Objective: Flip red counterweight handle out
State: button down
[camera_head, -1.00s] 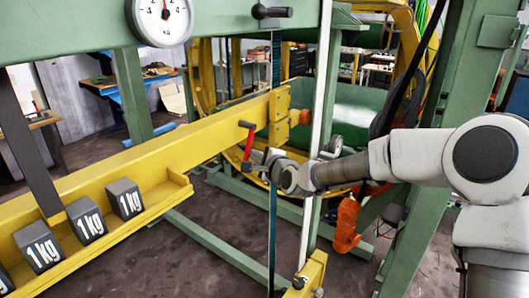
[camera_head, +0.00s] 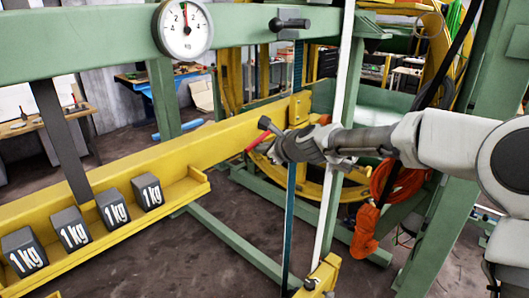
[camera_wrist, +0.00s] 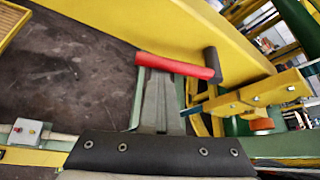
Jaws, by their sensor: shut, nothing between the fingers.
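The red counterweight handle (camera_head: 257,142) sits at the end of the yellow beam (camera_head: 180,150), on a dark pin (camera_head: 265,123). It slants down to the left from the pin in the head view. In the wrist view the red handle (camera_wrist: 177,67) lies nearly level across the fingertips, with its right end at the dark pin (camera_wrist: 212,63). My gripper (camera_head: 275,149) is just right of and below the handle; its shut fingers (camera_wrist: 157,80) reach up to the red bar with nothing between them. I cannot tell whether they touch it.
Several 1 kg weights (camera_head: 113,208) stand on the beam's yellow ledge. A dial gauge (camera_head: 184,28) is on the green frame above. A white upright rod and a dark strap (camera_head: 288,230) run close to my wrist. An orange hook (camera_head: 365,232) hangs below my arm.

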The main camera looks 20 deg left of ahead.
jog(key=shift+s+a+r, duration=0.15)
jog(key=shift+s+r, duration=0.05)
jog(key=shift+r, duration=0.8)
jog(key=shift+w, duration=0.1)
notch_tip(320, 180, down, 5)
jog(key=b, duration=0.4)
jog(key=w+d+b+v, duration=0.1)
jog(key=w+v, duration=0.1)
jog(key=v, duration=0.9)
jog(key=shift+r+b, duration=0.3)
jog(key=shift+r, duration=0.1)
